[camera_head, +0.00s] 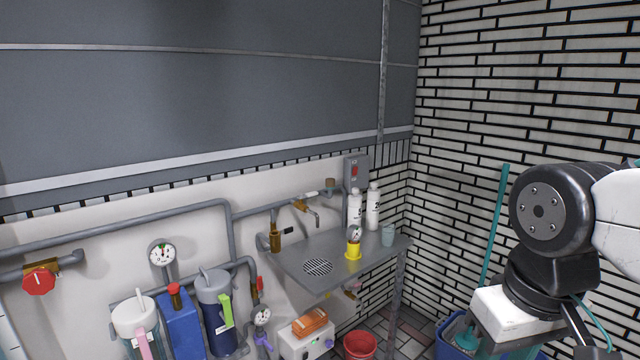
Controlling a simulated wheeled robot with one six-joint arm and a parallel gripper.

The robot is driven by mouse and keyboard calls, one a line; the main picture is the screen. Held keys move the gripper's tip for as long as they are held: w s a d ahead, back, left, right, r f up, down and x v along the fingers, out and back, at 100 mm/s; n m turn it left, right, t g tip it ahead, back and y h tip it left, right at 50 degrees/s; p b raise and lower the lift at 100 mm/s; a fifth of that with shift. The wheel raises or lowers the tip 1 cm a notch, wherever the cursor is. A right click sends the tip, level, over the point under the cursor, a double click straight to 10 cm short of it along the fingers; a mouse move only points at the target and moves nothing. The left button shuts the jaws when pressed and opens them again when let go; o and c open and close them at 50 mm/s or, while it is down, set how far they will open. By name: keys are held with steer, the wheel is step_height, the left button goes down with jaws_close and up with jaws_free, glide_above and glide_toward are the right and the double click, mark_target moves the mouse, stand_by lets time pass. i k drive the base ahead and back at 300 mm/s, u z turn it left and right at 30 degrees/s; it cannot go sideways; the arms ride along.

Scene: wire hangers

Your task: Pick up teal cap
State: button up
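A small pale teal, cup-shaped piece (388,236) stands on the right end of the grey metal shelf (330,262) in the head view. It is the only teal piece on the shelf, and I cannot tell for certain that it is a cap. My arm comes in from the right edge, well to the right of the shelf and apart from it. The arm bends down toward the bottom right corner. My gripper's fingertips do not show.
Two white bottles (373,207) and a yellow-based gauge (353,246) stand near the teal piece. Pipes and a tap (308,210) run behind the shelf. A red bucket (360,345) is below. A teal pole (494,225) leans against the brick wall, between shelf and arm.

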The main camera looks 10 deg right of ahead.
mark_target(330, 183)
steer(key=u, duration=0.4)
steer(key=i, duration=1.4)
steer(key=z, duration=0.6)
